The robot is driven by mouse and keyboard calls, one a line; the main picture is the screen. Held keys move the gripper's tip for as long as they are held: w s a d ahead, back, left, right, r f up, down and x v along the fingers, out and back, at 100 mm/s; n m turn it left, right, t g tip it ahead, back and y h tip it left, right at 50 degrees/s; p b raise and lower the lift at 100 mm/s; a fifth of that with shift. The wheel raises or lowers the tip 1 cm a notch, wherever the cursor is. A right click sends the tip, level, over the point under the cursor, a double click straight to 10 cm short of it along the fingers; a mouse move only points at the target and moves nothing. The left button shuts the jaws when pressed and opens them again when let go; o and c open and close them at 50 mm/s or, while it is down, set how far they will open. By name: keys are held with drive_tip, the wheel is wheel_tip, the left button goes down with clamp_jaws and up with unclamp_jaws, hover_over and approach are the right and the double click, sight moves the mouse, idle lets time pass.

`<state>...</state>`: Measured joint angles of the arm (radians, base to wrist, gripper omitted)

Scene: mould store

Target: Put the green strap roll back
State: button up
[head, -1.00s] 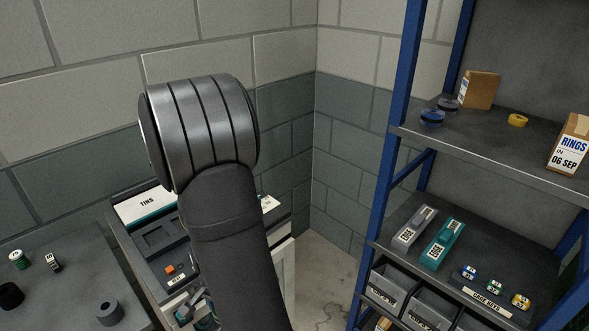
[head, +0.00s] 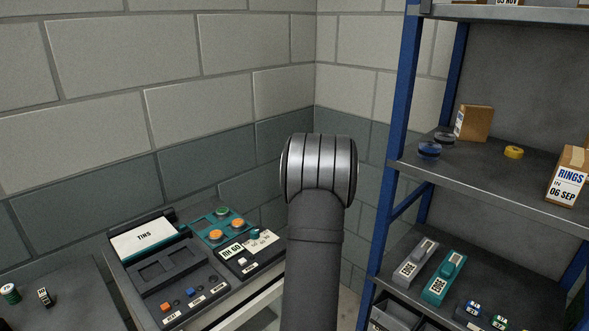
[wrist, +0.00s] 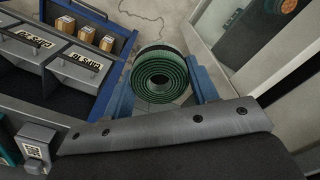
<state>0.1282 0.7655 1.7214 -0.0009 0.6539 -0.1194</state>
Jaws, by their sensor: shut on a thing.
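The green strap roll (wrist: 160,72) is a flat spiral coil, seen end-on in the wrist view. It sits between the blue fingers of my gripper (wrist: 162,92), which is shut on it, above the floor. The head view shows neither the roll nor the fingers; my arm link hides them. On the upper shelf (head: 480,182) in the head view lie a blue roll (head: 429,151), a dark roll (head: 444,138) and a yellow roll (head: 513,152).
A cardboard box (head: 473,123) and a RINGS box (head: 568,176) stand on the upper shelf. The lower shelf holds a grey device (head: 415,262) and a teal device (head: 444,278). Left is a bench with a TINS panel (head: 143,238). Grey bins (wrist: 73,69) show in the wrist view.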

drive_tip(key=a, duration=0.6)
drive_tip(key=shift+a, duration=0.15)
drive_tip(key=shift+w, duration=0.1)
idle(0.4)
